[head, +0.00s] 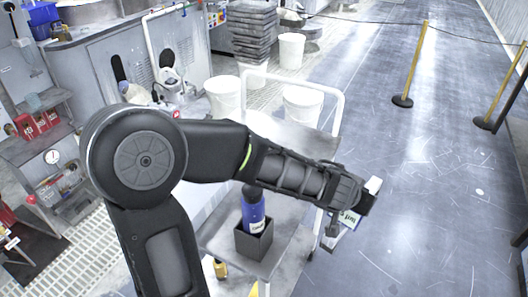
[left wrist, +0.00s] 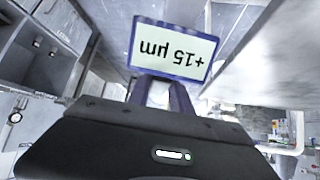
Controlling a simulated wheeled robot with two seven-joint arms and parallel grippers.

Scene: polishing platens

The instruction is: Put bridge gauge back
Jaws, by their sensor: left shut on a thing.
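The bridge gauge shows as a blue-framed display reading +15 µm, upside down in the left wrist view (left wrist: 172,50). My left gripper (left wrist: 165,95) is shut on it, with the two fingers meeting its near edge. In the head view the gauge (head: 347,218) hangs at the end of my left arm, partly hidden by the gripper (head: 350,200). It is held in the air to the right of the cart (head: 290,137). The rest of the gauge's body cannot be made out. My right gripper is in neither view.
White buckets (head: 303,103) stand behind the cart. A dial gauge (head: 52,157) is at far left. Yellow rope posts (head: 415,65) stand right; the floor between is clear.

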